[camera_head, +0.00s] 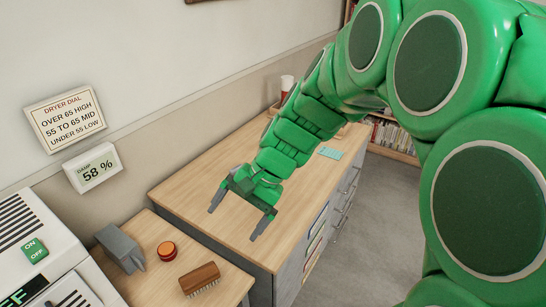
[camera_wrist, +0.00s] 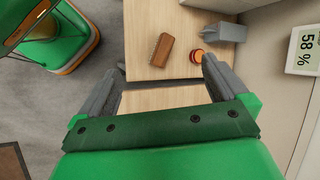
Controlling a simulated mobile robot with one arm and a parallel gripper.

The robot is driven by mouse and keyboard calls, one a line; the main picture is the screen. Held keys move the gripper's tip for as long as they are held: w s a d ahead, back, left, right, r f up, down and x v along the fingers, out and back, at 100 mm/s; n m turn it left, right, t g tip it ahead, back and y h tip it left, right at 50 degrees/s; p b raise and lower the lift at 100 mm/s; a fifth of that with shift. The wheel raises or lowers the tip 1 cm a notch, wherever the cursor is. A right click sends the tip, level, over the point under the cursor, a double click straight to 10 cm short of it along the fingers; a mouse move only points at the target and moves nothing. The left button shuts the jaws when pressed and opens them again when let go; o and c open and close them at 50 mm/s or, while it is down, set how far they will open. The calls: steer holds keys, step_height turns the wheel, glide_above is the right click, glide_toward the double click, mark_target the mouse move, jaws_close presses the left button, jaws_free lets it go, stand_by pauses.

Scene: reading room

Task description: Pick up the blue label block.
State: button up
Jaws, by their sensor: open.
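I see no block that I can clearly tell as the blue label block. A small flat pale teal piece (camera_head: 330,153) lies on the far part of the long wooden-topped cabinet (camera_head: 185,196), beyond my arm; I cannot tell whether it is a block. My gripper (camera_head: 236,221) points down above the near part of this cabinet, with its fingers apart and nothing between them. In the wrist view my gripper (camera_wrist: 158,85) also shows open over bare wood. My arm hides part of the cabinet's top.
A nearer wooden top (camera_head: 220,270) holds a brush (camera_head: 200,279), a round red-orange item (camera_head: 167,251) and a grey angular object (camera_head: 121,248). A white machine (camera_head: 45,250) stands at left. Wall signs read "Dryer dial" (camera_head: 66,118) and "58 %" (camera_head: 93,168). The cabinet's near top is clear.

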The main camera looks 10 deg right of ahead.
steer(key=w+d+f+m+t+y, duration=0.25)
steer(key=w+m, duration=0.35)
steer(key=w, duration=0.8)
steer(key=w+d+f+m+t+y, duration=0.15)
steer(key=w+f+m+t, duration=0.3)
steer(key=w, duration=1.05)
steer(key=w+d+f+m+t+h, duration=0.1)
steer(key=w+d+f+m, duration=0.3)
steer(key=w+d+f, duration=0.1)
steer(key=w+d+f+m+t+h, duration=0.1)
steer(key=w+d+f+m+t, duration=0.1)
steer(key=w+d+f+m, duration=0.3)
steer(key=w+d+f+m+t+h, duration=0.1)
steer(key=w+d+f+m, duration=0.3)
steer(key=d, duration=0.6)
steer(key=shift+w+d+f+t+h, duration=0.15)
steer(key=shift+w+f+t, duration=0.2)
steer(key=shift+w+f, duration=0.35)
steer(key=shift+w+a+f+t+h, duration=0.15)
steer(key=shift+w+f+t, duration=0.3)
steer(key=shift+f, duration=0.35)
steer(key=shift+d+x, duration=0.25)
steer(key=shift+x, duration=1.65)
steer(key=w, duration=0.1)
steer(key=w+a, duration=0.1)
steer(key=shift+w+f, duration=0.25)
steer(key=shift+w, duration=0.05)
steer(key=shift+x, duration=0.8)
steer(key=shift+c, duration=0.2)
steer(key=c, duration=1.1)
